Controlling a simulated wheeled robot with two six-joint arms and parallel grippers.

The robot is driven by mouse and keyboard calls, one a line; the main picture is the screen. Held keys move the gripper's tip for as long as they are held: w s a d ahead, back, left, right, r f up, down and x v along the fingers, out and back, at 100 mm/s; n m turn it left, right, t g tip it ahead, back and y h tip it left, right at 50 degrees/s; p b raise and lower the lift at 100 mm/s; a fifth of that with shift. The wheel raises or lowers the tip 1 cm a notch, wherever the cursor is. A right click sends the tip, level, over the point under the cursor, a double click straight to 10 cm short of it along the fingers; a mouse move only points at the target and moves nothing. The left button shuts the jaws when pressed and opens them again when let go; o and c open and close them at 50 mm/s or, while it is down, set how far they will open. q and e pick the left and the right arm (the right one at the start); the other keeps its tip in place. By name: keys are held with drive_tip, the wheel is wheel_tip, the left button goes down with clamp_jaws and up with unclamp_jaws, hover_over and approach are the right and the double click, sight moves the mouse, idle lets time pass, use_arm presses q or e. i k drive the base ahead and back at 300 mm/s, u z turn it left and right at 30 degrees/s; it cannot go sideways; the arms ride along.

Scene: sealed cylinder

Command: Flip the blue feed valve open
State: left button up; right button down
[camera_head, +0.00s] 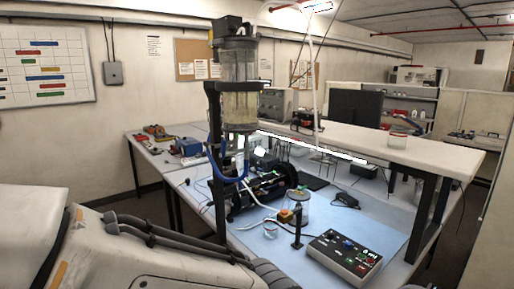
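A clear upright cylinder (240,85) with dark end caps stands on a black column above the lab bench. A blue curved hose (228,178) hangs below it. I cannot make out a distinct blue valve handle or tell whether the valve is open; the parts under the cylinder are small and crowded. My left arm crosses the lower left, white with black cables, and its dark end runs to the bottom edge. No fingers of my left gripper show. My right gripper is not in view.
A control box (343,259) with coloured buttons sits on the blue mat (385,240). A small jar (270,229), a black post (297,232) and a lidded jar (299,207) stand near it. A raised white shelf (440,150) spans the bench's back right.

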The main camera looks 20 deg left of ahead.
sight(222, 155)
drive_tip(key=u, duration=0.55)
drive_tip(key=k, duration=0.65)
drive_tip(key=u, duration=1.15)
drive_tip(key=i, duration=1.1)
drive_tip(key=z, duration=0.65)
drive_tip(key=i, duration=0.45)
drive_tip(key=z, duration=0.5)
